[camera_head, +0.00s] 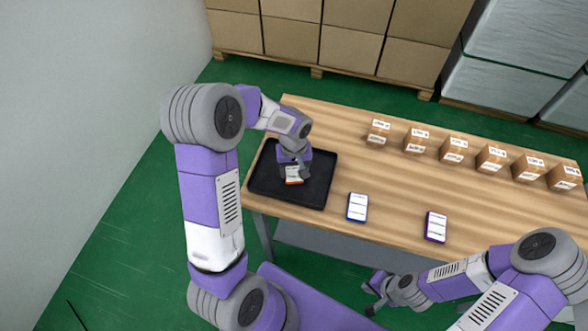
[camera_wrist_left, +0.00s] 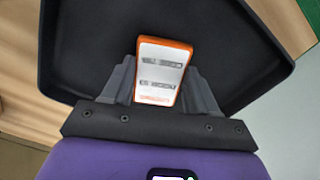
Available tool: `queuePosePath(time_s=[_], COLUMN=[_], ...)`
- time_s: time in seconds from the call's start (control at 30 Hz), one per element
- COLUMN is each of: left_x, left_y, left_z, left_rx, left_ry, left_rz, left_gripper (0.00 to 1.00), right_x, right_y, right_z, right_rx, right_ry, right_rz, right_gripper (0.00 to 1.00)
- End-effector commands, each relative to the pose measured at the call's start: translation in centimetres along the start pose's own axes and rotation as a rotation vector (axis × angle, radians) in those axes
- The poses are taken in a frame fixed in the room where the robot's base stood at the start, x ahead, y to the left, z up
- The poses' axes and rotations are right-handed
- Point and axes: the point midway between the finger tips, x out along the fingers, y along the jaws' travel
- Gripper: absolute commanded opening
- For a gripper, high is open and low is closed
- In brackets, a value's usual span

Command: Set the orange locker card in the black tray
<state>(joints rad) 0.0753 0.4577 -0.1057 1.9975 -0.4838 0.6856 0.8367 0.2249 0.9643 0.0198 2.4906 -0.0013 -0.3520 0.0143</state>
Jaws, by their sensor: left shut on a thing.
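The orange-edged locker card (camera_head: 293,174) has a white face and is at my left gripper (camera_head: 294,168), over the black tray (camera_head: 313,190) at the left end of the table. In the left wrist view the card (camera_wrist_left: 160,72) is between the two fingers of my left gripper (camera_wrist_left: 162,85), which is shut on it. The black tray (camera_wrist_left: 80,60) fills the background there. I cannot tell whether the card touches the tray floor. My right gripper (camera_head: 373,292) is at the lower right, off the table's front edge, with fingers apart and nothing visible between them.
A blue-edged card (camera_head: 357,207) and a purple-edged card (camera_head: 436,227) lie on the wooden table (camera_head: 390,180) right of the tray. Several small cardboard boxes (camera_head: 454,150) stand in a row along the back. Larger cartons (camera_head: 350,48) are stacked behind the table.

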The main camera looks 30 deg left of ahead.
Motion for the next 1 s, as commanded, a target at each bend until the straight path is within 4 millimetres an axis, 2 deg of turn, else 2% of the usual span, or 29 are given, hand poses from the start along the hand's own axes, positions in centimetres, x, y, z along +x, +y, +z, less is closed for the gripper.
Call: queuePosePath(time_s=[0.23, 0.27, 0.4, 0.43, 0.77, 0.87, 1.0], left_x=[0.3, 0.3, 0.2, 0.2, -0.1, -1.2, -4.2], left_y=[0.0, 0.0, 0.0, 0.0, 0.0, 0.1, 0.1], left_z=[0.0, 0.0, 0.0, 0.0, 0.0, -0.1, -0.1], left_rx=[0.000, 0.000, 0.000, 0.000, 0.000, 0.000, 0.001], left_ry=[0.001, 0.001, 0.000, 0.001, 0.001, 0.003, 0.005], left_rz=[0.000, 0.000, 0.000, 0.000, 0.000, 0.001, 0.003], left_gripper=[0.29, 0.60, 0.82, 0.84, 0.84, 0.84, 0.84], right_x=[0.3, 0.3, 0.2, 0.2, -0.1, -0.4, -1.2], right_y=[0.1, 0.1, 0.1, 0.1, 0.0, -0.2, -0.4], right_z=[0.0, 0.0, 0.0, 0.0, 0.0, 0.0, 0.1], right_rx=[0.000, 0.000, 0.000, 0.000, 0.000, 0.000, 0.000], right_ry=[0.000, 0.000, 0.000, 0.000, 0.000, 0.000, 0.000], right_rz=[0.000, 0.000, 0.000, 0.000, 0.000, 0.000, 0.000], right_gripper=[0.00, 0.00, 0.00, 0.00, 0.00, 0.00, 0.00])
